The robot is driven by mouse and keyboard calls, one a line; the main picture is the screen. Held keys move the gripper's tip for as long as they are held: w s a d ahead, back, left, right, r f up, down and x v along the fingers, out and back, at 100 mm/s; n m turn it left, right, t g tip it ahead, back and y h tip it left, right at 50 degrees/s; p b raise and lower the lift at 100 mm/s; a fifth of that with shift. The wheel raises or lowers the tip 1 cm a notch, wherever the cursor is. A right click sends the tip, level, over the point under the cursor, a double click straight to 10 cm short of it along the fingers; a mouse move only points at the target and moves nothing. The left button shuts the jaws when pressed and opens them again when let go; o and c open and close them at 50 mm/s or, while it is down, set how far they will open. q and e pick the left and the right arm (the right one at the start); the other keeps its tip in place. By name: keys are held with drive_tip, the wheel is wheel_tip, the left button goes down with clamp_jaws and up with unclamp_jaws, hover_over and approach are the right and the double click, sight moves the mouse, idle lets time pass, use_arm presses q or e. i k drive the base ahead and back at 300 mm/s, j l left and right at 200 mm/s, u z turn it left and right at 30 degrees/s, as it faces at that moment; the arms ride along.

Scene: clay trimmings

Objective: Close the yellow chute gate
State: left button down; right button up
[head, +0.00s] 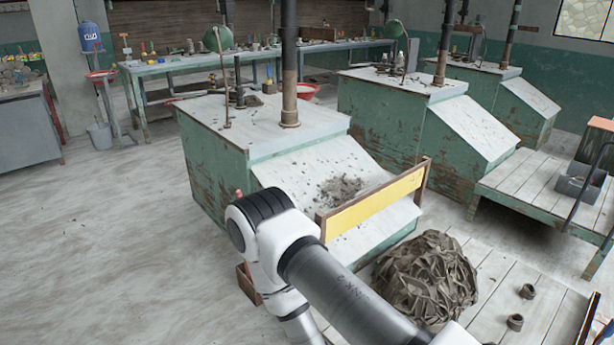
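The yellow chute gate (378,203) is a long flat panel in a brown wooden frame, set across the sloped front of the nearest green cabinet (215,165). Pale chute surface (385,232) shows below the panel. I cannot tell how much gap lies under its lower edge. Clay crumbs (342,188) lie on the slope behind the gate. One of my arms crosses the lower middle, its bent joint in front of the chute's left side. Its lower part leaves the bottom edge. Neither gripper is in view.
A heap of grey clay trimmings (428,278) lies on the plank platform (490,270) below the gate, with small clay rings (527,291) to its right. More green cabinets stand behind on the right. The floor at the left (110,230) is clear.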

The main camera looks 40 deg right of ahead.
sight(342, 223)
drive_tip(key=i+z, duration=0.15)
drive_tip(key=i, duration=0.35)
drive_tip(key=i+z, duration=0.2)
drive_tip(key=i, duration=0.3)
drive_tip(key=i+j+z, duration=0.15)
drive_tip(key=i, duration=0.35)
